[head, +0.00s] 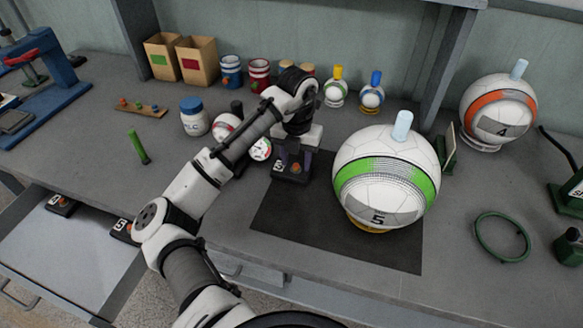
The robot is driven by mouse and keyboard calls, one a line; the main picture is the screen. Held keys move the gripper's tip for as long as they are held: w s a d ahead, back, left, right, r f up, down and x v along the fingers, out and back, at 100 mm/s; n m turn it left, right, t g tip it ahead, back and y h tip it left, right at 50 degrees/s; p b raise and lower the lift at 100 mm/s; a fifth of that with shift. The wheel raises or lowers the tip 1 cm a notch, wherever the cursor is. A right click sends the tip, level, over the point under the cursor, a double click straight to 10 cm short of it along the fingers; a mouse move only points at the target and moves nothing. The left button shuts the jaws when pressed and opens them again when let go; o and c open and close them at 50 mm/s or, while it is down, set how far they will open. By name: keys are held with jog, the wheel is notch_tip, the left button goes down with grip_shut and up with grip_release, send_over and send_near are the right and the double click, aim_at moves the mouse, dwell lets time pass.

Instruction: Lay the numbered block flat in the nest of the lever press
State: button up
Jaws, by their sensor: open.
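A dark block (291,170) with a pale number label and an orange knob sits on the bench at the back edge of the black mat. My gripper (294,156) points down at this block, with its jaws open. The fingertips are small and dark here, so I cannot tell whether they touch the block. Two similar dark labelled blocks, one (62,204) at left and one (122,230) nearer my arm, lie in the open drawer. A green device (571,195) with a black lever, perhaps the lever press, is cut off at the right edge. Its nest is not clearly visible.
A large green-banded ball (386,178) stands on the black mat (335,247), right of my gripper. An orange-banded ball (498,110) stands behind. A green ring (501,237) lies at right. A blue frame (62,68) with a red part stands far left. My arm crosses the bench's middle.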

jog(key=shift+f, duration=0.55)
grip_shut()
jog(key=shift+r, duration=0.15)
